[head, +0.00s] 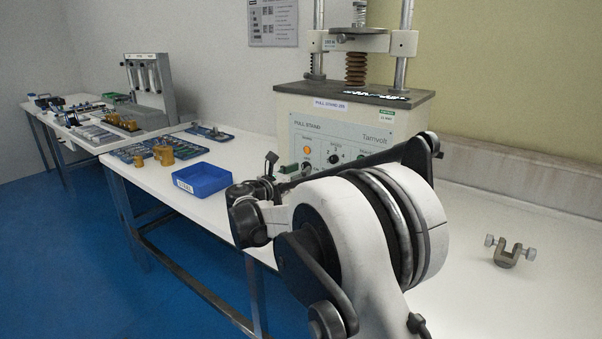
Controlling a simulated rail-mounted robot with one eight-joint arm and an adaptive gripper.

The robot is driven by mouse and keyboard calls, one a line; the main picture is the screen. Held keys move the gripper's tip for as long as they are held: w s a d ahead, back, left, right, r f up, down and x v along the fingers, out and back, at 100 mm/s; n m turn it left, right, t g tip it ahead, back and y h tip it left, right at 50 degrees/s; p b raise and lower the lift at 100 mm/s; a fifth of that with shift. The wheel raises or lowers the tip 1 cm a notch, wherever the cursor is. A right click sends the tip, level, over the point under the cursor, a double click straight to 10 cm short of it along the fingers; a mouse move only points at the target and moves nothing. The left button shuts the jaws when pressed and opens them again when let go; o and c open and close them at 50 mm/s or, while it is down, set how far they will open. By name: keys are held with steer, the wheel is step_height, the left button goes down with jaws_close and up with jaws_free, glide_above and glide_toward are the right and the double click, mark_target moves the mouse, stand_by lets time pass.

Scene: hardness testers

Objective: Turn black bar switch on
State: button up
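The pull stand (350,118) is a beige machine at the back of the table, with a light control panel (347,140) on its front. An orange lamp (307,149) shows on the panel's left side. Below it is a small dark rotary knob (306,166), and a black knob (333,158) sits to the right. I cannot tell which of these is the black bar switch, or its setting. My gripper (271,163) is only partly visible as small dark parts beyond my arm, in front and left of the panel. Its fingers are not clear. My arm hides the panel's lower right.
A blue bin (203,179) stands on the white table left of my arm. Brass-coloured weights (163,154) and blue trays lie further left, near a grey instrument (150,88). A metal clamp (508,252) lies at right, with bare table around it.

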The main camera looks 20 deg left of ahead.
steer(key=shift+w+d, duration=0.15)
steer(key=shift+w, duration=0.45)
jaws_close()
